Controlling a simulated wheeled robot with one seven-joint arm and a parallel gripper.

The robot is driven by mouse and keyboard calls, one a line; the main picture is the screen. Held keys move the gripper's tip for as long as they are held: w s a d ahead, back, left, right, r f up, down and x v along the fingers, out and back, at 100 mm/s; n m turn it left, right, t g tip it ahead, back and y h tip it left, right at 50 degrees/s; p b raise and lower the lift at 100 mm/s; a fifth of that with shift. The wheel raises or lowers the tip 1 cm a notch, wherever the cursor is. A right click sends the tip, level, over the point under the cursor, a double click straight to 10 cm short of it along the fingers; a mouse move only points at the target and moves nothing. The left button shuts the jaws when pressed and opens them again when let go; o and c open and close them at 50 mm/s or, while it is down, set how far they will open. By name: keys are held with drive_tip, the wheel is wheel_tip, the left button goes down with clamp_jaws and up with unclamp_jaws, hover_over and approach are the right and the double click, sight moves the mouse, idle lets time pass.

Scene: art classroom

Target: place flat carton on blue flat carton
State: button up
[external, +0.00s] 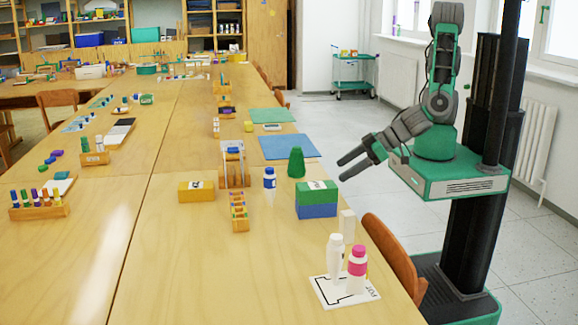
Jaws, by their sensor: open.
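A green flat carton (317,188) lies on top of a blue flat carton (317,211) near the right edge of the table; the two are stacked and roughly aligned. My gripper (342,169) is open and empty, to the right of and a little above the stack in the picture, apart from it. Its fingers point left. A yellow carton (197,191) lies farther left on the table.
White bottles, one pink-capped (357,264), stand on a white board (336,298) in front. A wooden chair (393,255) is at the table's right edge. Bare tabletop lies front left.

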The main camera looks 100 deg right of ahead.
drive_tip(key=s+d+r+n+g+y, duration=0.2)
drive_tip(key=s+d+r+g+y, duration=0.1)
drive_tip(key=s+d+r+g, duration=0.3)
wheel_tip(320, 180, up, 3)
drive_tip(key=d+g, duration=0.1)
drive_tip(key=d, duration=0.1)
drive_tip(key=shift+d, duration=0.4)
